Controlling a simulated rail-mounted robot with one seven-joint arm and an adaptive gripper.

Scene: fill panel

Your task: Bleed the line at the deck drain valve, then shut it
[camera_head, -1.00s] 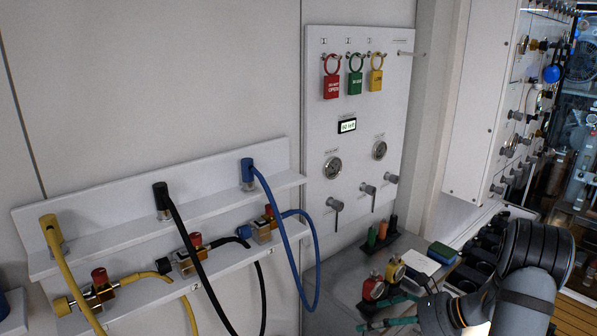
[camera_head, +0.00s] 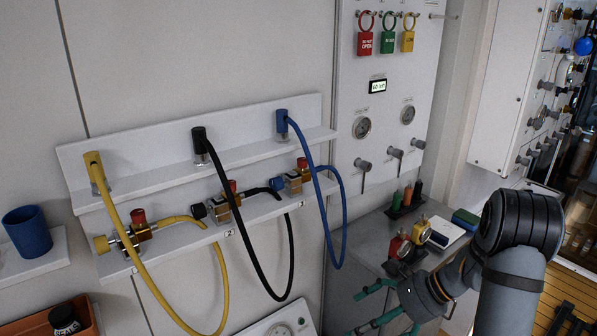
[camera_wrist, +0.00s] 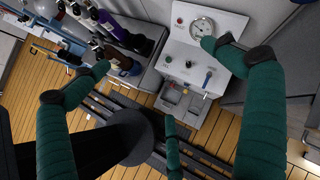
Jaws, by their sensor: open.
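My gripper (camera_head: 372,306) has green padded fingers, spread open and empty, at the bottom of the head view, in front of the grey counter. The fingertips look apart from these, though one overlaps the gauge's edge. A white panel corner with a gauge (camera_head: 300,324) shows at the head view's bottom edge. I cannot read which valve is the deck drain valve.
A wall rack (camera_head: 150,182) carries yellow, black and blue hoses hanging in loops. A wall panel (camera_head: 386,110) has padlocks, gauges and grey levers. Slatted wooden floor (camera_wrist: 115,50) lies below.

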